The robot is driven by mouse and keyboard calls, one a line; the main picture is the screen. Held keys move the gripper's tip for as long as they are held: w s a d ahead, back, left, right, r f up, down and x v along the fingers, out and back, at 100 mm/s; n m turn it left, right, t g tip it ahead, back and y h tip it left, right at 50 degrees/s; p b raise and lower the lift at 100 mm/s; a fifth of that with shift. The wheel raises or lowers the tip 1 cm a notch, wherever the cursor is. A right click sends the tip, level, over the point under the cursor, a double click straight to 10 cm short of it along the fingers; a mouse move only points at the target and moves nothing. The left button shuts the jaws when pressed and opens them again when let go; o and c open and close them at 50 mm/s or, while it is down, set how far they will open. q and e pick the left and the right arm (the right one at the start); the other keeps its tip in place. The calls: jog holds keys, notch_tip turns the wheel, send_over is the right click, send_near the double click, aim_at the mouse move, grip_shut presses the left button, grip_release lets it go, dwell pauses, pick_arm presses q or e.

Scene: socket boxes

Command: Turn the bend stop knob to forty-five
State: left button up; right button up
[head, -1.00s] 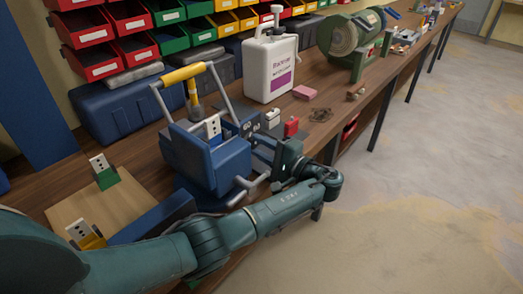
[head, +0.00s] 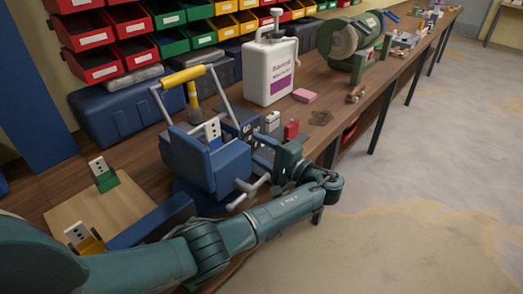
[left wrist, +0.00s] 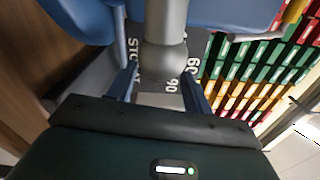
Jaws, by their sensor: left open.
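The blue bender (head: 208,163) stands on the bench with a yellow-topped lever frame (head: 183,75). Its dark stop plate shows in the left wrist view (left wrist: 198,48), with white lettering starting "STO" and the numbers 60 and 90. A light grey block (left wrist: 160,99), which looks like part of the stop knob, lies between my left fingers. Its pointing direction is hidden. My left gripper (head: 264,149) is at the right side of the bender, and its open fingers also show in the left wrist view (left wrist: 163,88), one on each side of the block. Contact cannot be told. My right gripper is out of view.
A grey bar with a rounded end (left wrist: 166,45) stands close in front of my left fingers. Bins line the back. The floor at right is clear.

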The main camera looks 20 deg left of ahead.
pick_arm(q)
jog(key=b+v, duration=0.2)
jog(key=v, duration=1.1)
jog(key=shift+w, duration=0.1)
